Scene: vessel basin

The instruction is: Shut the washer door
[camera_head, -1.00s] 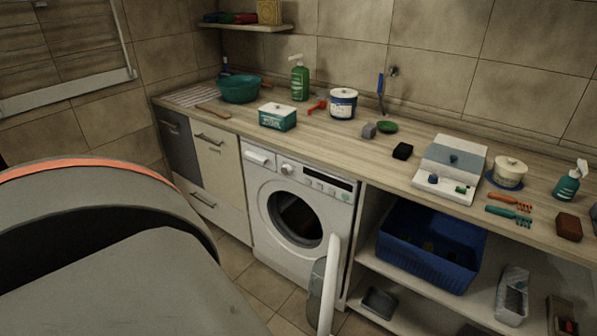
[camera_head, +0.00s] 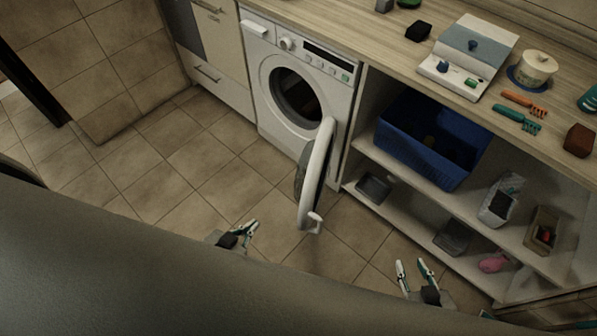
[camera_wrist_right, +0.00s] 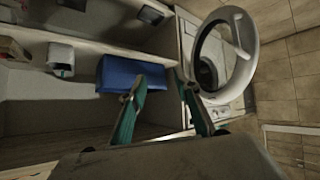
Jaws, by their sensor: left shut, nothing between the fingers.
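The white front-loading washer (camera_head: 258,62) stands under the counter. Its round door (camera_head: 318,165) is swung wide open, sticking out into the room from the right side of the dark drum opening. The door also shows at the upper right of the right wrist view (camera_wrist_right: 251,48). My left gripper (camera_head: 251,225) is shut and empty, low in front of the washer and to the left of the door. My right gripper (camera_head: 410,262) is open and empty, to the right of and nearer than the door; its parted fingers also show in the right wrist view (camera_wrist_right: 160,75).
Open shelves right of the washer hold a blue basket (camera_head: 425,150), a grey tray (camera_head: 374,187) and other small containers. A pink object (camera_head: 493,262) lies low at the right. The counter (camera_head: 395,48) carries several items. Tiled floor (camera_head: 165,165) left of the door is clear.

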